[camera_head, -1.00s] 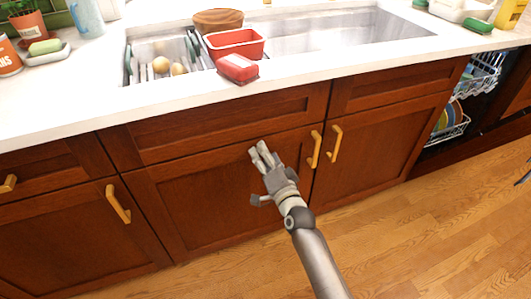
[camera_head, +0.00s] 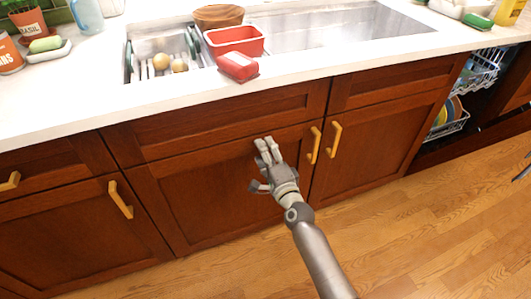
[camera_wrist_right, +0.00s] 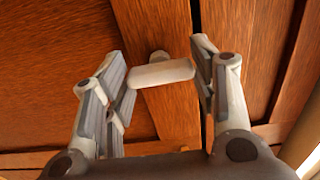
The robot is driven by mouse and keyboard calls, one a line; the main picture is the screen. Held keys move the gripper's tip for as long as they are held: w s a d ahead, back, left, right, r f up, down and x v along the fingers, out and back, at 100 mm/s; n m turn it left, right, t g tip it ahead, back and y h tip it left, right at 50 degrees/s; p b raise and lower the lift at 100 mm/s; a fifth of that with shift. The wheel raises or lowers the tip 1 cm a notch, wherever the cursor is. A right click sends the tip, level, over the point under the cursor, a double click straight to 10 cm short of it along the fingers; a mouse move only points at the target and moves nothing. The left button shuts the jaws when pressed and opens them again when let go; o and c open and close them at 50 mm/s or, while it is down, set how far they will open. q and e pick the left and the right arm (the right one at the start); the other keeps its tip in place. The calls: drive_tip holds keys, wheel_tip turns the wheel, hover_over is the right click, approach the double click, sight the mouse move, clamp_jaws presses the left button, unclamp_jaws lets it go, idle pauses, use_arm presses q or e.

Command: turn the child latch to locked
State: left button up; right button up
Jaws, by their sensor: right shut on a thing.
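The child latch (camera_wrist_right: 162,73) is a small pale bar on a short round pivot, set on a strip of reddish-brown cabinet wood. In the right wrist view it lies nearly level, between the two fingers of my right gripper (camera_wrist_right: 162,82), which is shut on it. In the head view my right gripper (camera_head: 267,160) is at the cabinet door below the sink, left of two yellow handles. The latch is hidden behind the gripper there. My left gripper is not in view.
Yellow handles (camera_head: 315,145) and (camera_head: 334,140) stand out just right of the gripper. Above is the white counter (camera_head: 60,110) with a red tub (camera_head: 235,42), a red sponge (camera_head: 238,67) and the sink (camera_head: 320,32). An open dishwasher rack (camera_head: 482,70) is at the right.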

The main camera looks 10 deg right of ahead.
idle(0.3)
drive_tip(key=o, duration=1)
drive_tip(key=v, duration=1.2)
drive_tip(key=shift+f, duration=0.1)
